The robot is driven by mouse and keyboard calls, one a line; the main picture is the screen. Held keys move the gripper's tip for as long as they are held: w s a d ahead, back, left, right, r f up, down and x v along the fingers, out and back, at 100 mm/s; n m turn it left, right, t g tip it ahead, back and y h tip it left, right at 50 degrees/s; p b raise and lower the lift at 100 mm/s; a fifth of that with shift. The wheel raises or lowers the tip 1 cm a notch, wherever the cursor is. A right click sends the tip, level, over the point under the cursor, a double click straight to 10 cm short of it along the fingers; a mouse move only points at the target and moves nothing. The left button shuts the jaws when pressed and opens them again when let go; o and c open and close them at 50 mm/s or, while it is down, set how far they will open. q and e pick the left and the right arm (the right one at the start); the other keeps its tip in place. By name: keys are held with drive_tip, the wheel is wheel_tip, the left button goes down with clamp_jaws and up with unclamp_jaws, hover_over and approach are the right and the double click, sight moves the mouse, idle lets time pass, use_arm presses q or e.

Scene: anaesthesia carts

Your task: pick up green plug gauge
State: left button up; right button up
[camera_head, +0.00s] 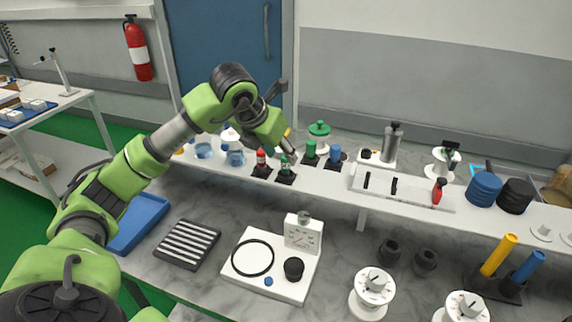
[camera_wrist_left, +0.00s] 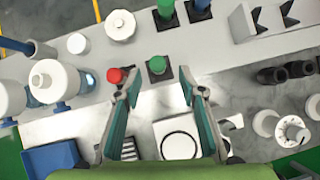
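A green plug gauge (camera_head: 285,163) stands on a black square base near the front edge of the raised white shelf. In the left wrist view this green piece (camera_wrist_left: 157,65) shows from above, just ahead of the fingertips and between their lines. My left gripper (camera_wrist_left: 160,82) is open with nothing between its fingers. My right gripper is not in view.
A red-topped piece (camera_head: 261,158) stands just left of the green one, near a fingertip in the wrist view. A blue cylinder (camera_head: 334,153) stands to the right. A white block fixture (camera_head: 405,190) is further right.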

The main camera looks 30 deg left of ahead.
sight(283, 158)
use_arm(q)
drive_tip(key=shift+w+f, duration=0.3)
drive_tip(key=shift+f, duration=0.15)
drive_tip(key=p+x, duration=0.2)
drive_tip(key=x, duration=0.3)
drive_tip(key=shift+a, duration=0.15)
drive_tip(key=c, duration=0.9)
clamp_jaws()
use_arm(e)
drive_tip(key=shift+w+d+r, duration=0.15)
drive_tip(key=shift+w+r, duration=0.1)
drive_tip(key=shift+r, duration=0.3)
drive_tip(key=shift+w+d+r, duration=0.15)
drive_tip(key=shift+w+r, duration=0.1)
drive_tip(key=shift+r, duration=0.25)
